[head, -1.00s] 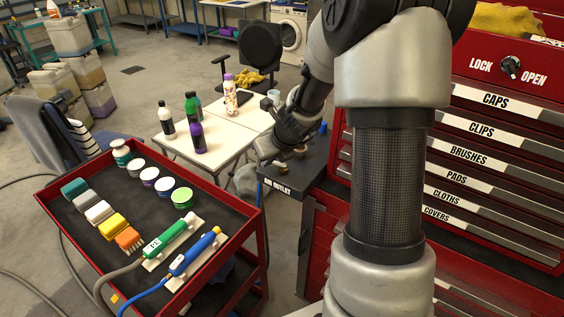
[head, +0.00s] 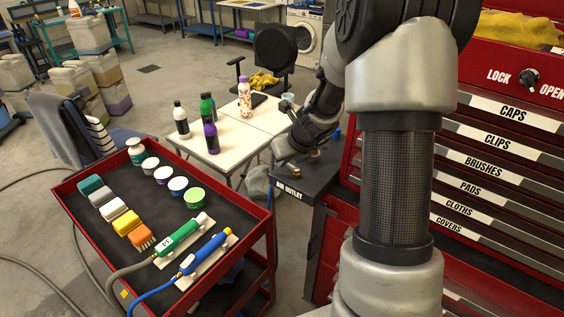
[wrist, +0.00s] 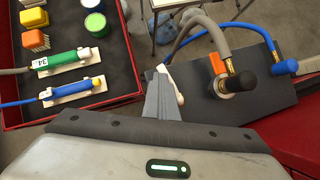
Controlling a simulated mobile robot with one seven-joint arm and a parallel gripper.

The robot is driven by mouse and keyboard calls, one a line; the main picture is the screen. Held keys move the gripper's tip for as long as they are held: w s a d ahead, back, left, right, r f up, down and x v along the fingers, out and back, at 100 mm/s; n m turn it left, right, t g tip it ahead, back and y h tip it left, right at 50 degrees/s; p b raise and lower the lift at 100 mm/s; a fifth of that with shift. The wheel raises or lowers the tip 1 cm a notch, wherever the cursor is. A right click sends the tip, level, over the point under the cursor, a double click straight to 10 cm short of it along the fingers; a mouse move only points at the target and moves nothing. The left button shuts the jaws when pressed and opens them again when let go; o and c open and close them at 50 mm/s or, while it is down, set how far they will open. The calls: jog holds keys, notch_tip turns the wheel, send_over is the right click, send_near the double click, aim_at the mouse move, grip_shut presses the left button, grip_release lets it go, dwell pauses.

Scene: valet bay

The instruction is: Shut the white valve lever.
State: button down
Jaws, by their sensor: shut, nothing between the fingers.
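In the wrist view the white valve lever (wrist: 179,95) shows as a slim pale strip along the right side of my gripper (wrist: 162,76). My gripper's fingers are shut and empty, and they hide part of the lever and its base. I cannot tell whether they touch it. The lever is at the left end of the dark outlet block (wrist: 258,108). In the head view my gripper (head: 280,158) is at the left end of the same block, labelled "AIR OUTLET" (head: 289,190). The lever cannot be made out there.
On the block, an orange lever (wrist: 216,63) sits by a grey hose (wrist: 212,32), and a blue hose (wrist: 248,27) joins a blue fitting (wrist: 284,67). A red cart (head: 100,243) with brushes, pots and two hosed tools stands left. A red drawer cabinet (head: 505,130) stands right.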

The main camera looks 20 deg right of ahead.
jog(key=shift+s+d, duration=0.1)
jog(key=shift+d, duration=0.05)
jog(key=p+v, duration=0.3)
jog(key=v, duration=1.4)
jog(key=shift+r+p, duration=0.15)
jog(key=shift+p, duration=0.25)
jog(key=shift+s, duration=0.25)
